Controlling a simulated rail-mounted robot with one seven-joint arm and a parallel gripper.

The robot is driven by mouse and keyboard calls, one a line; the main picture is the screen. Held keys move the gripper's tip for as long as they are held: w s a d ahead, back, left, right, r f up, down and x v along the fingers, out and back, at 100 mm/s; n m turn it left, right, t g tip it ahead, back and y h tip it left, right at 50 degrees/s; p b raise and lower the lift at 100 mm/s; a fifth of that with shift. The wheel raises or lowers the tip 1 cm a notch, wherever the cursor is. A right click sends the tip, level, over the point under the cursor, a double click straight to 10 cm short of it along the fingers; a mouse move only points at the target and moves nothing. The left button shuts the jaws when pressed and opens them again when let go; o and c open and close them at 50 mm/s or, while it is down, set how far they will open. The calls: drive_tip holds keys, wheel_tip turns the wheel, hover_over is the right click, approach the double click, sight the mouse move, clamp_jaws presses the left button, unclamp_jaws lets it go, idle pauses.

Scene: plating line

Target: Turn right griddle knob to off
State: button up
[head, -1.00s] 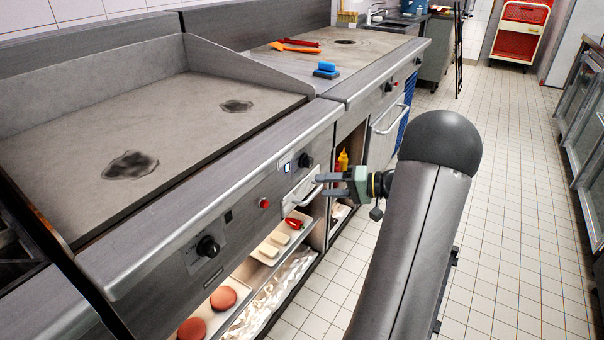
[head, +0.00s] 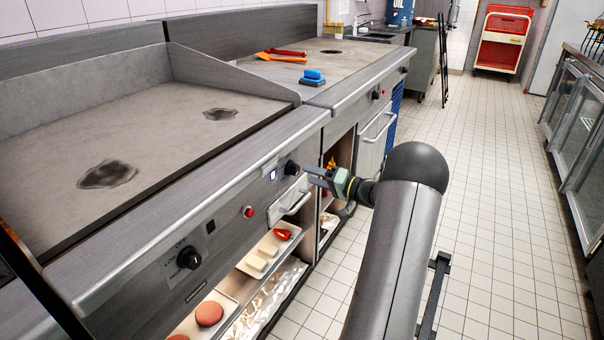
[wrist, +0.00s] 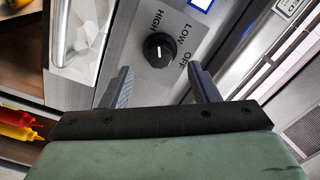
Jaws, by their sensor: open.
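The right griddle knob (head: 291,168) is a round black knob on the griddle's steel front panel, close to its right end. In the wrist view the knob (wrist: 160,50) has a white pointer mark, with a label around it reading HIGH, LOW and OFF. The mark points up in that picture, between HIGH and LOW. My gripper (head: 309,175) is just right of the knob in the head view. In the wrist view my gripper (wrist: 158,78) is open, its fingers spread either side of the knob, which lies beyond the tips. No contact shows.
A left knob (head: 188,258) and a red button (head: 249,212) sit along the panel. A drawer handle (head: 294,203) juts out below the right knob. Lower shelves hold food trays and bottles. The tiled aisle floor (head: 470,190) is clear.

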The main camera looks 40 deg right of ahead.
sight(298, 171)
drive_tip(key=shift+x, duration=2.25)
drive_tip(key=shift+c, duration=0.3)
drive_tip(key=c, duration=0.9)
